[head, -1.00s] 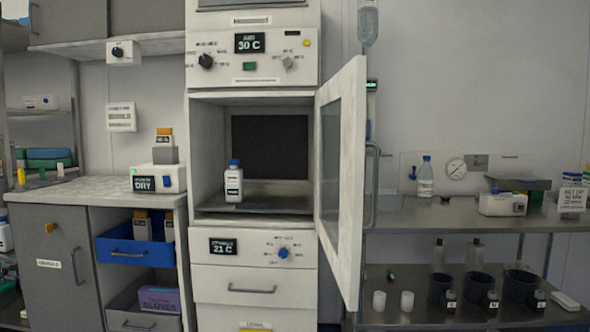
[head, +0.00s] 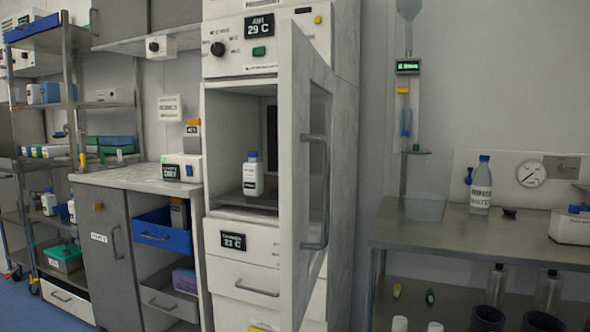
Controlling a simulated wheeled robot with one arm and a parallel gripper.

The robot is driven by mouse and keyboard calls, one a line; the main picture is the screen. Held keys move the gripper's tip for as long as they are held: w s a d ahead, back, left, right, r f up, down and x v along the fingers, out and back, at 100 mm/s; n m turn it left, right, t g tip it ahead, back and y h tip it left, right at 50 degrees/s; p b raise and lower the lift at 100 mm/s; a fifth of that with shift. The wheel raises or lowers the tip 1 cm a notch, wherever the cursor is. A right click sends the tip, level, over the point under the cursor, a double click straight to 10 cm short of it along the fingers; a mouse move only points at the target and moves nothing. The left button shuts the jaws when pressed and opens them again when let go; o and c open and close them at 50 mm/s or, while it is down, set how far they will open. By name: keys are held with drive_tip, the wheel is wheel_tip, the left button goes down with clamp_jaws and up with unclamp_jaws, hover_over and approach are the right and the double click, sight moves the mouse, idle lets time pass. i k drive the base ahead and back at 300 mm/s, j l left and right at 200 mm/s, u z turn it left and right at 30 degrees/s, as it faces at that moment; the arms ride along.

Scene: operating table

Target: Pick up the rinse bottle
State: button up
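A clear bottle with a blue cap and a white label (head: 480,186) stands upright on the steel bench at the right; its label is too small to read surely. A smaller white bottle with a blue cap (head: 252,175) stands upright inside the open heated cabinet (head: 226,155); its label is also unreadable. I cannot tell from the labels which one is the rinse bottle. My gripper is not in view.
The cabinet door (head: 298,200) stands open and juts toward me. The steel bench (head: 420,232) also holds a translucent tub (head: 425,207), a small black item (head: 510,212) and a white device (head: 572,226). Several dark cups stand on its lower shelf. Bench space before the clear bottle is clear.

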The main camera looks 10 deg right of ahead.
sight(253, 170)
drive_tip(key=j+z, duration=0.1)
drive_tip(key=z, duration=0.7)
drive_tip(key=j+z, duration=0.3)
drive_tip(key=j, duration=0.2)
drive_tip(key=j+z, duration=0.3)
drive_tip(key=j, duration=0.2)
drive_tip(key=k+j+z, duration=0.15)
drive_tip(key=j+z, duration=0.15)
drive_tip(key=j, duration=0.15)
drive_tip(key=k+j+z, duration=0.15)
drive_tip(key=j+z, duration=0.2)
drive_tip(key=j, duration=0.1)
